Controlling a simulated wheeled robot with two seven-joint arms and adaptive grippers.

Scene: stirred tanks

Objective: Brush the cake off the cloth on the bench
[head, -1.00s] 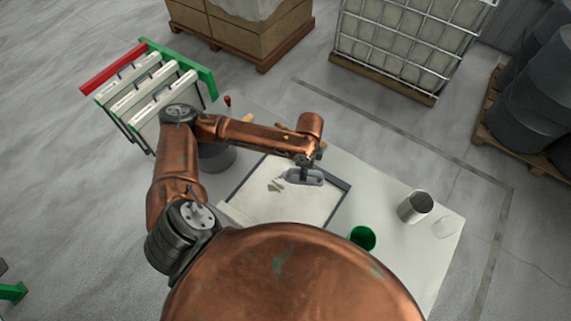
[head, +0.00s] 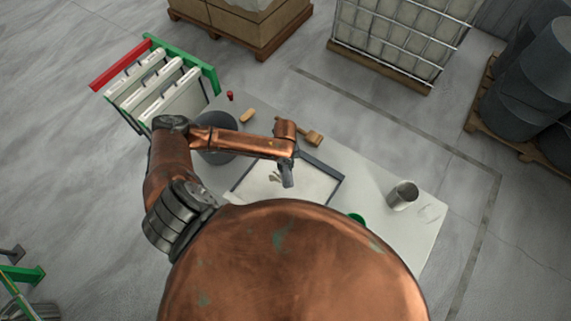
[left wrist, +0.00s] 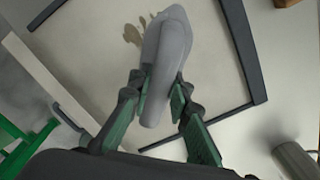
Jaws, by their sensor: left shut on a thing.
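The cloth (head: 312,190) is a pale sheet inside a dark frame on the bench (head: 395,235); my body hides its near part. Small tan-grey pieces of cake (head: 275,177) lie on it, left of my left gripper (head: 287,168). In the left wrist view the cake (left wrist: 132,33) shows as brown bits beside the tool's far end. My left gripper (left wrist: 160,98) is shut on the handle of a smooth grey scoop-like tool (left wrist: 168,50), whose broad end points away over the cloth. I cannot tell whether the tool touches the cloth. My right gripper is not in view.
A wooden brush (head: 313,138) lies beyond the frame, with a wooden block (head: 247,115) and a red item (head: 230,96) to its left. A metal can (head: 403,195) and a green cup (head: 357,217) stand at right. A dark round vessel (head: 215,150) is at left.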

